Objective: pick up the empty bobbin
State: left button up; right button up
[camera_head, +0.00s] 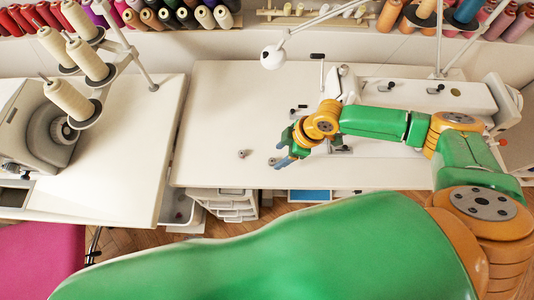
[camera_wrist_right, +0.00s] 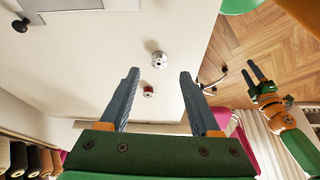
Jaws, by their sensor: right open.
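A small silver bobbin (camera_wrist_right: 158,60), with no thread visible on it, lies on the white table; it also shows in the head view (camera_head: 243,153). A smaller bobbin with red on it (camera_wrist_right: 148,91) lies nearer my right gripper. My right gripper (camera_wrist_right: 157,75) is open, its two blue-grey fingers spread on either side of the red bobbin in the picture. Nothing is held. In the head view the right gripper (camera_head: 281,151) is over the table, right of the silver bobbin. My left gripper (camera_wrist_right: 254,72) shows small at the right of the wrist view, fingers apart and empty.
The white sewing table (camera_head: 215,110) is mostly clear around the bobbins. A sewing machine (camera_head: 345,85) stands behind my right gripper. A second table (camera_head: 125,170) with a grey machine and thread cones is at left. Drawers (camera_head: 225,205) are below the front edge.

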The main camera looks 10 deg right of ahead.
aim_at(276, 161)
jog(key=x, duration=0.4)
jog(key=shift+d+f, duration=0.15)
jog(key=shift+f, duration=0.05)
jog(key=shift+w+f, duration=0.1)
jog(key=shift+w, duration=0.1)
jog(key=shift+s, duration=0.25)
jog(key=c, duration=1)
jog(key=shift+w, duration=0.1)
grip_shut()
